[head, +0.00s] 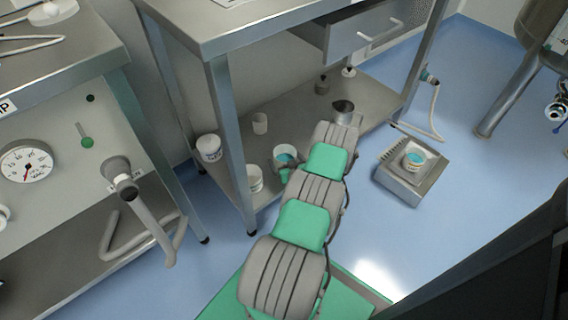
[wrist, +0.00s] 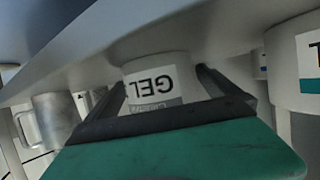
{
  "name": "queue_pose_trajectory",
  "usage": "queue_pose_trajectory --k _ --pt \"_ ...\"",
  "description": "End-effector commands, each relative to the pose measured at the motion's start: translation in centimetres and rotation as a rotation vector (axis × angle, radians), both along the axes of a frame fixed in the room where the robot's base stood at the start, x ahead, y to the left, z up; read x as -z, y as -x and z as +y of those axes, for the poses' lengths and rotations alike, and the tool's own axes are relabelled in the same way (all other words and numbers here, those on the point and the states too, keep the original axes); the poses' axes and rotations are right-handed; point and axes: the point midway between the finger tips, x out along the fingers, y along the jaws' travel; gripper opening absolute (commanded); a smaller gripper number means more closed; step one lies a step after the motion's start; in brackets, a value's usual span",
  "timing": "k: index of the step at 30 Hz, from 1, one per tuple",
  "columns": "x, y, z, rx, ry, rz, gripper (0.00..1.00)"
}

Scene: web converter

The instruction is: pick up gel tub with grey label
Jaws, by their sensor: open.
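In the wrist view a white tub (wrist: 158,72) shows upside down, with a white label reading GEL and a grey patch on it. My gripper (wrist: 160,82) is open, its dark fingers to either side of this tub. I cannot tell how deep the tub sits between the fingers or whether they touch it. In the head view my arm reaches to the lower shelf (head: 318,103) of the steel table, and its links hide the gripper. I cannot tell which tub there is the one between the fingers.
A metal mug (wrist: 50,118) and another white tub (wrist: 296,75) flank the fingers. On or by the shelf stand a tub with teal contents (head: 286,156) and white tubs (head: 209,148). A table leg (head: 232,150) is close left. A metal device (head: 409,174) sits on the floor.

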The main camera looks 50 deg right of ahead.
Motion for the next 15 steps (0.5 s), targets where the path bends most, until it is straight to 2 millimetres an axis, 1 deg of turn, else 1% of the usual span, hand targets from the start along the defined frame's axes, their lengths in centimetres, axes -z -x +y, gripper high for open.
queue_pose_trajectory --k 2,8,15 --pt "0.34 -0.54 -0.26 -0.001 0.000 0.000 1.00" --pt "0.19 -0.64 -0.25 -0.002 -0.001 0.000 0.99" --pt "0.19 -0.63 -0.25 -0.002 -0.001 0.000 0.80"
